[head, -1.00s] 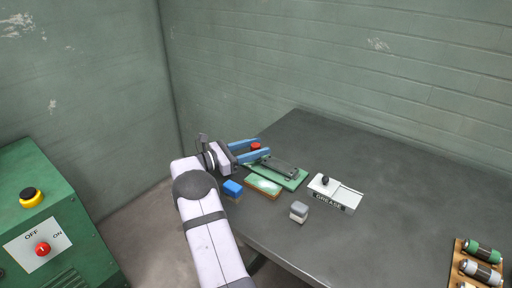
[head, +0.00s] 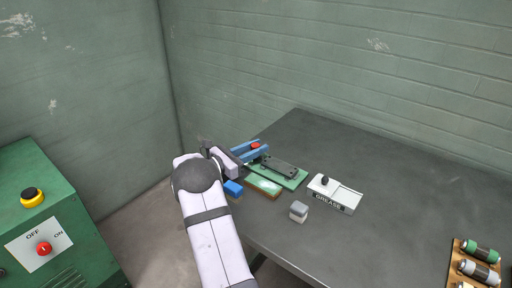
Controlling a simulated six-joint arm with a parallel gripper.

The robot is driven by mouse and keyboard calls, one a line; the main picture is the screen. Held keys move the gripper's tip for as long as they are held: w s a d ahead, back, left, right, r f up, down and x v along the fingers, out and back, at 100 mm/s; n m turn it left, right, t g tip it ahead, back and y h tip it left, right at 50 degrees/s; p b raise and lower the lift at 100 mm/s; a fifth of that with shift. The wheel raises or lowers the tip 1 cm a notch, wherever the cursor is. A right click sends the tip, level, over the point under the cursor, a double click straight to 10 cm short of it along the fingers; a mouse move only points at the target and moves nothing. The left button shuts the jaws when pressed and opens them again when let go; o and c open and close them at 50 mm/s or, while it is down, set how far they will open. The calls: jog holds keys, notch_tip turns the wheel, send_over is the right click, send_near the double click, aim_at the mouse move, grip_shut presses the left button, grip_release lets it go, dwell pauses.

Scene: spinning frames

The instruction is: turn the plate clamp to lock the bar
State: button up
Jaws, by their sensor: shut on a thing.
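The plate clamp is a dark bar-like piece (head: 279,167) on a green base plate (head: 295,181) near the table's left edge. A red knob (head: 255,146) shows at its far left end. My gripper (head: 262,151) has blue fingers and comes in from the left. Its fingers lie on either side of the red knob and are shut on it. I cannot tell the bar apart from the clamp at this size.
A green-topped wooden block (head: 263,187), a blue block (head: 233,188) and a small grey block (head: 299,211) lie in front. A white GREASE box (head: 335,194) stands to the right. A wooden rack of bottles (head: 479,264) is at the lower right.

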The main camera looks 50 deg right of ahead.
aim_at(256, 144)
jog(key=shift+r+n+t+h+b, duration=0.1)
jog(key=shift+n+t+h+b, duration=0.25)
jog(key=shift+n+t, duration=1.05)
jog(key=shift+m+t, duration=0.3)
jog(key=o, duration=1)
jog(key=shift+o, duration=0.2)
notch_tip(256, 144, up, 10)
jog(key=shift+b, duration=0.4)
